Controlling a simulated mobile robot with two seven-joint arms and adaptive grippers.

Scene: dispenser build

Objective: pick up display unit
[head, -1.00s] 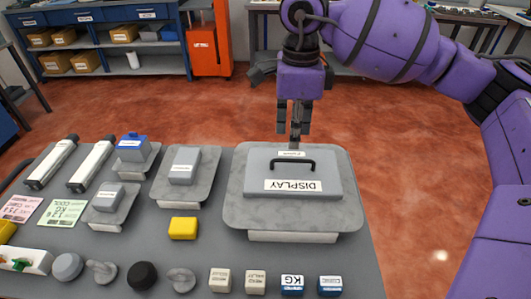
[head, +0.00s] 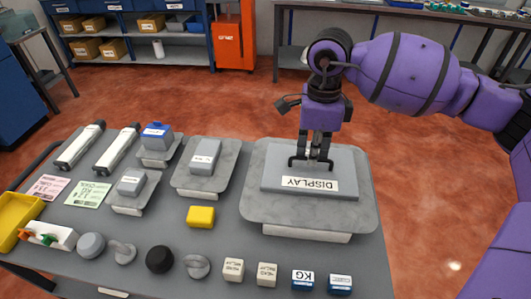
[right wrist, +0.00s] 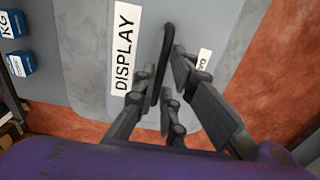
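The display unit (head: 345,172) is a flat grey box with a white DISPLAY label and a black bar handle (head: 298,163). It lies on a larger grey rounded base (head: 258,202) at the right end of the table. My right gripper (head: 314,164) points down at the handle. In the right wrist view, the fingers (right wrist: 170,78) are apart, with the handle (right wrist: 166,55) between them; I see no clear closed grip. The DISPLAY label (right wrist: 124,48) shows beside them. My left gripper is not in view.
Grey blocks on stands (head: 205,157), a blue-topped block (head: 157,136) and a yellow block (head: 201,216) stand left of the display unit. Knobs and small labelled cubes (head: 303,281) line the front edge. The floor right of the table is clear.

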